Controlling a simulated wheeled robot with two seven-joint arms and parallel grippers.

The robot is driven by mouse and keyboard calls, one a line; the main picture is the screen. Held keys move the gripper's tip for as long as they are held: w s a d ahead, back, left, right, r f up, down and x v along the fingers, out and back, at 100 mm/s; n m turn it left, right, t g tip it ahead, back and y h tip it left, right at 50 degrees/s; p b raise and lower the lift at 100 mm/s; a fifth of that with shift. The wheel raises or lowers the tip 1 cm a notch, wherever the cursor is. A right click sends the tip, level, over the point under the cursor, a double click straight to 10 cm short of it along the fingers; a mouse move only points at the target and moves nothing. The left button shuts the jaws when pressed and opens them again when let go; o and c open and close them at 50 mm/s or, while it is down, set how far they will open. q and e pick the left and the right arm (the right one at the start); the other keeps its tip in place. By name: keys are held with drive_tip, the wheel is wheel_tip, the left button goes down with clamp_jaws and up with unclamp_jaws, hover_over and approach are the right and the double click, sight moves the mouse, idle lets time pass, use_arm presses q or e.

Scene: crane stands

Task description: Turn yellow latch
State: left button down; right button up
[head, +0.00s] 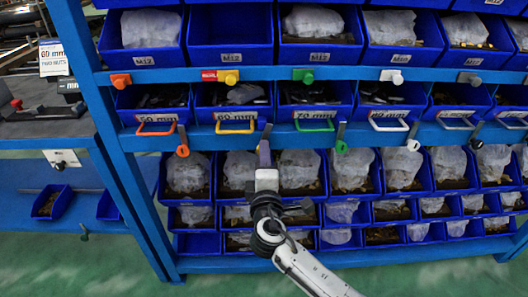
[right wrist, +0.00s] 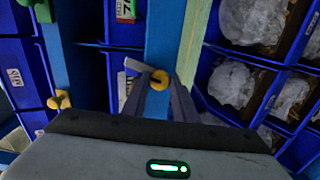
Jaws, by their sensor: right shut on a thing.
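The yellow latch (right wrist: 160,79) shows in the right wrist view as a round yellow knob on the blue shelf beam. My right gripper (right wrist: 158,88) is shut on it, with the knob between its fingertips. In the head view my right gripper (head: 264,150) reaches up to the lower beam, and it hides the latch there. Above it is the bin with the yellow handle (head: 236,126). An upper yellow knob (head: 230,77) sits on the beam above that bin and also shows in the right wrist view (right wrist: 60,100). My left gripper is not in view.
Similar latches hang along the same beam: an orange one (head: 182,150) to the left, a green one (head: 341,147) and a white one (head: 413,145) to the right. Blue bins with bagged parts fill the rack. A grey worktable (head: 45,130) stands at the left.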

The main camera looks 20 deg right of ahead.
drive_tip(key=shift+a+n+p, duration=0.1)
drive_tip(key=shift+n+p, duration=0.35)
drive_tip(key=shift+n, duration=0.65)
drive_tip(key=o, duration=1)
drive_tip(key=shift+o, duration=0.2)
drive_tip(key=v, duration=1)
drive_tip(key=shift+s, duration=0.2)
